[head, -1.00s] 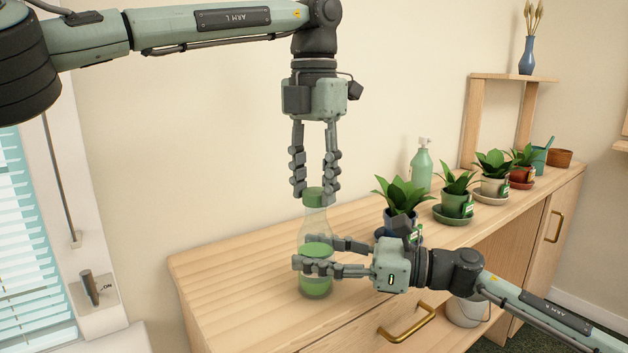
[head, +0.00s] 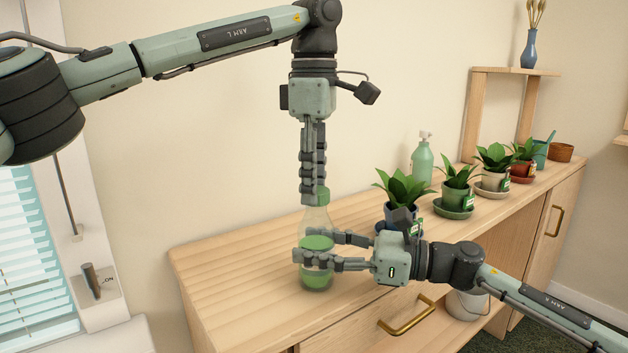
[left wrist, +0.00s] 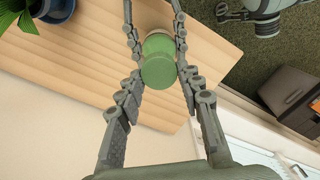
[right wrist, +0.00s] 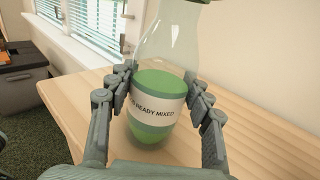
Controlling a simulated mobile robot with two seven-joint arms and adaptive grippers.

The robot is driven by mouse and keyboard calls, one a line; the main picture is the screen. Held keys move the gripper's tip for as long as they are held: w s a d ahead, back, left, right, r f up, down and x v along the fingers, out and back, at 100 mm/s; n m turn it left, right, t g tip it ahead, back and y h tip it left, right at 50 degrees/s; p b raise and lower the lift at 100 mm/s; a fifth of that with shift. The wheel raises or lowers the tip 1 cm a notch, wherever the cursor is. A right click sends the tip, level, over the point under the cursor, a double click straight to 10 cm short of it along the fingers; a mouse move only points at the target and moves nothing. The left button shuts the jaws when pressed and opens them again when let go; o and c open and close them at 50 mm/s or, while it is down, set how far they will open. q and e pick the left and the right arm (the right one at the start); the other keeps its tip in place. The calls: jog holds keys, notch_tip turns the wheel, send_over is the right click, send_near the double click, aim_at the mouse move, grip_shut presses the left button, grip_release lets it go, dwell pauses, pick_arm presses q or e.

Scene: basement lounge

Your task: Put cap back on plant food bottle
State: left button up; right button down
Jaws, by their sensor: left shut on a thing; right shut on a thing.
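The plant food bottle (head: 317,218) stands upright on the wooden cabinet top. It is clear, with green liquid and a white label that reads "READY MIXED" in the right wrist view (right wrist: 157,112). The green cap (head: 323,196) sits at the top of the bottle's neck; I cannot tell how tightly it is seated. My left gripper (head: 313,198) points straight down and is shut on the cap, which shows between its fingers in the left wrist view (left wrist: 159,66). My right gripper (head: 304,246) comes in from the right and is shut around the bottle's body.
Several potted plants (head: 402,190) stand in a row to the right, the nearest close behind my right gripper. A green pump bottle (head: 422,162) stands behind them. The cabinet top (head: 225,262) is clear to the left of the bottle.

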pick_arm(q)
jog(key=m, duration=0.5)
jog(key=shift+w, duration=0.1)
jog(key=m, duration=0.3)
jog(key=shift+d, duration=0.1)
jog(key=m, duration=0.5)
jog(key=shift+d, duration=0.1)
jog(key=m, duration=0.5)
jog(key=shift+d, duration=0.1)
jog(key=m, duration=0.4)
jog(key=o, duration=0.8)
